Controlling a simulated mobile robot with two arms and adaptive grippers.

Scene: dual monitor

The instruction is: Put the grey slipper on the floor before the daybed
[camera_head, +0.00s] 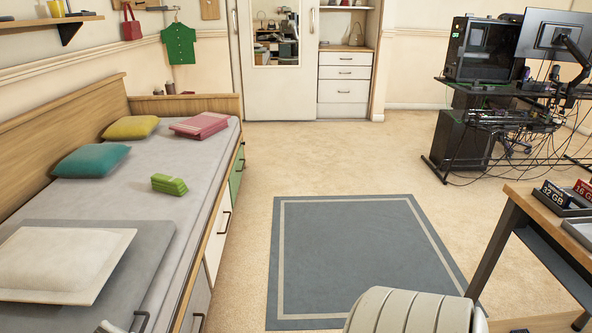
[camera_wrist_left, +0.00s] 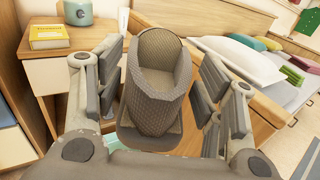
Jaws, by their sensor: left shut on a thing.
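The grey slipper (camera_wrist_left: 155,98) is a woven shoe with an open top. It is between the fingers of my left gripper (camera_wrist_left: 160,62), which is shut on it, in the left wrist view. I do not see the slipper in the head view. The daybed (camera_head: 187,210) runs along the left wall in the head view, with drawers on its front side. It also shows at the right of the left wrist view (camera_wrist_left: 274,88). The floor (camera_head: 246,243) before it is bare beige carpet, with a grey-blue rug farther right. My right gripper is not in view.
The rug (camera_head: 350,250) lies flat. A wooden cabinet (camera_wrist_left: 47,70) with a yellow box (camera_wrist_left: 50,37) is at upper left in the wrist view. A desk (camera_head: 560,240) stands right. A cream ribbed shape (camera_head: 415,312) covers the bottom middle.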

